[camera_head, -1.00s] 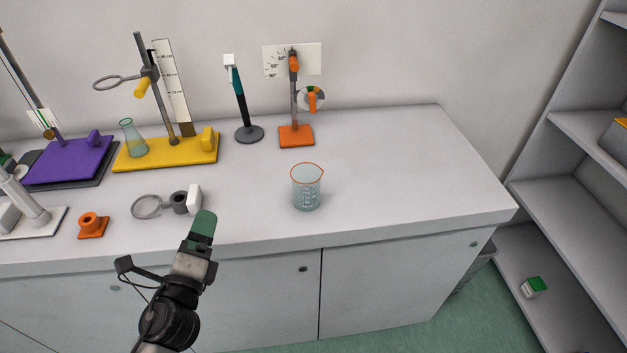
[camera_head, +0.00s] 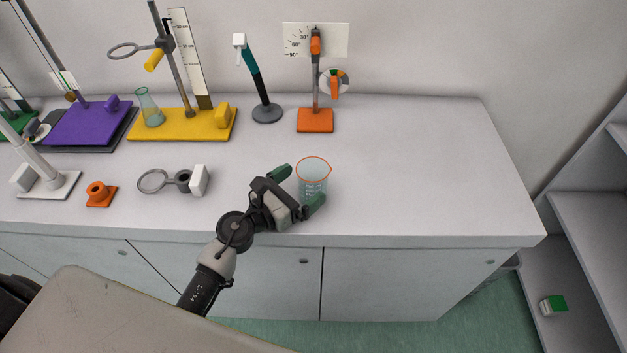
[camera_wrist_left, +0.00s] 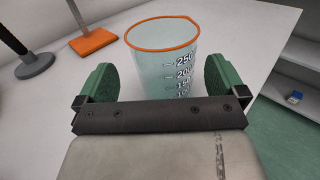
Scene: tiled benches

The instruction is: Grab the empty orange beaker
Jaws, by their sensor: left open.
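The beaker (camera_head: 313,176) is clear with an orange rim and stands upright and empty on the white bench near its front edge. My left gripper (camera_head: 298,188) is open, with its green fingertips on either side of the beaker's near part. In the left wrist view, the beaker (camera_wrist_left: 165,68) stands between the two green fingers (camera_wrist_left: 160,82), with a gap visible on the left and the right finger close to its wall. The beaker's lower part is hidden behind the gripper body there. My right gripper is not in view.
An orange-based stand (camera_head: 315,120) with a dial is behind the beaker. A grey ring clamp (camera_head: 165,181) and a small orange piece (camera_head: 100,193) lie to the left. A yellow-based stand (camera_head: 180,124) carries a conical flask (camera_head: 150,108). The bench to the right is clear.

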